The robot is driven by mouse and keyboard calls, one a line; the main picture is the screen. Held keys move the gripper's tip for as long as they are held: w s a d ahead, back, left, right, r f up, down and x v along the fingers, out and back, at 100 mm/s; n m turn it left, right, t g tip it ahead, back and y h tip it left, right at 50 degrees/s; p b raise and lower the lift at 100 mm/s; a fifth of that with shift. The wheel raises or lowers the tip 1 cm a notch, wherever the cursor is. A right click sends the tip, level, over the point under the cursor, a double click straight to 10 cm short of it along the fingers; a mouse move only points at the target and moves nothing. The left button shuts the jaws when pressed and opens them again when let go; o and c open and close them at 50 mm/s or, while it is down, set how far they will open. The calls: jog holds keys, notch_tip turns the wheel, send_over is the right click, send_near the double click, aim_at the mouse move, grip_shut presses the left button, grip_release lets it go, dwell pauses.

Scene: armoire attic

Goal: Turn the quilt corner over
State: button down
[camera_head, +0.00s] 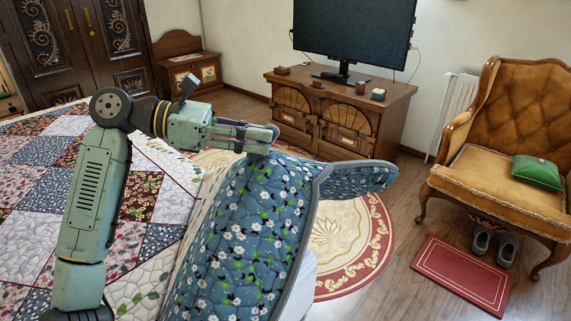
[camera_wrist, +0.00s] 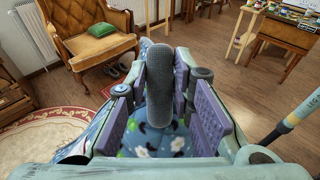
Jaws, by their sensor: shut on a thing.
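The patchwork quilt (camera_head: 75,190) covers the bed at the left in the head view. Its corner part, blue with white flowers and a grey edge (camera_head: 250,215), is lifted and hangs from my gripper (camera_head: 268,138) as a raised fold. A flap of the blue cloth sticks out to the right of the grip. In the wrist view the blue flowered quilt (camera_wrist: 152,146) shows between the purple finger pads of my gripper (camera_wrist: 160,88).
A dresser (camera_head: 350,115) with a television (camera_head: 352,35) stands at the back. A tan armchair (camera_head: 510,175) with a green cushion (camera_head: 538,173), a red mat (camera_head: 462,275) and a pair of shoes (camera_head: 481,242) are at the right. A round rug (camera_head: 365,240) lies beside the bed.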

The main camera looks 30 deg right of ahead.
jog(key=w+a+r+h, duration=0.1)
jog(key=w+a+r, duration=0.1)
jog(key=a, duration=0.3)
jog(key=shift+w+r+g+h+b, duration=0.2)
jog(key=shift+r+g+h+b, duration=0.1)
jog(key=shift+r+g+h, duration=0.15)
jog(key=c, duration=1.4)
grip_release()
jog(key=v, duration=1.2)
jog(key=shift+r, duration=0.15)
jog(key=shift+r, duration=0.1)
